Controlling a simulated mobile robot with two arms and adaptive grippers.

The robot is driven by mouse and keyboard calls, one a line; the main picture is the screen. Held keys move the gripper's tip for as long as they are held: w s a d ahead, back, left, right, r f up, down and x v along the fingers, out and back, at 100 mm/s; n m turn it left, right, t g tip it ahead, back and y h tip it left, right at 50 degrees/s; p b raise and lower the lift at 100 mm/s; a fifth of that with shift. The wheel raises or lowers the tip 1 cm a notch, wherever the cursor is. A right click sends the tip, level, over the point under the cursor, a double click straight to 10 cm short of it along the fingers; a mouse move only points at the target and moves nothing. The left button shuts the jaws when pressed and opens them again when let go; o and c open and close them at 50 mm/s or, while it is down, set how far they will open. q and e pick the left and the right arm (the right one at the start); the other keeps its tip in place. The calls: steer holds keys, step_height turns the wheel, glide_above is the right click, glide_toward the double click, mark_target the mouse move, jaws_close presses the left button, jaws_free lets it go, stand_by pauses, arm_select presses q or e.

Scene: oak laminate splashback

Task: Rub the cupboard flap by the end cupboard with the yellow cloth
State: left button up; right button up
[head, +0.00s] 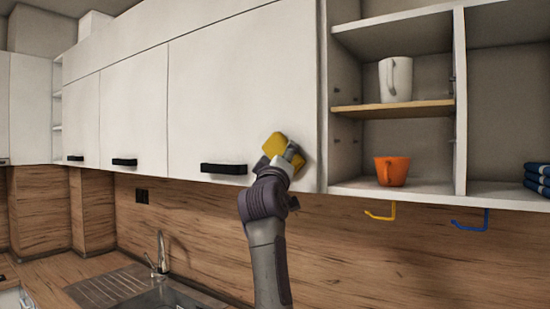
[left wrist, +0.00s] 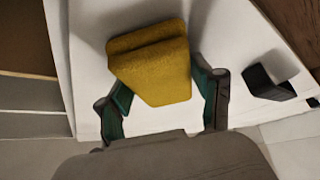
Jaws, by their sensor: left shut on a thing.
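The yellow cloth (head: 275,146) is a folded pad in my left gripper (head: 287,155). The gripper is shut on it. The cloth is at the lower right part of the white cupboard flap (head: 235,85), right of its black handle (head: 223,169). This flap is beside the open-shelved cupboard. In the left wrist view the cloth (left wrist: 155,62) is between the two fingers, in front of the white flap (left wrist: 88,50), with the handle (left wrist: 268,85) to the right. It looks against or very close to the flap; I cannot tell if it touches. My right gripper is not in view.
A yellow hook (head: 380,214) and a blue hook (head: 470,224) hang underneath. Blue folded cloths (head: 538,178) lie far right. A tap (head: 161,255) stands at the sink below.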

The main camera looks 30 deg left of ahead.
mark_target(260, 153)
arm_select(q)
steer(key=shift+w+a+p, duration=0.2)
steer(key=shift+a+p, duration=0.25)
steer(key=shift+a, duration=1.6)
steer(key=shift+w+a+p, duration=0.15)
steer(key=shift+a+p, duration=0.2)
steer(key=shift+a, duration=1.5)
steer(key=shift+d, duration=0.1)
steer(key=shift+s+f+b, duration=0.2)
steer(key=shift+s+b, duration=0.45)
steer(key=shift+s, duration=0.2)
steer(key=shift+s+a+r+b, duration=0.1)
steer(key=shift+s+b, duration=0.3)
steer(key=shift+s, duration=0.65)
steer(key=shift+s+a+r+b, duration=0.1)
steer(key=shift+s+b, duration=0.25)
steer(key=shift+s, duration=0.65)
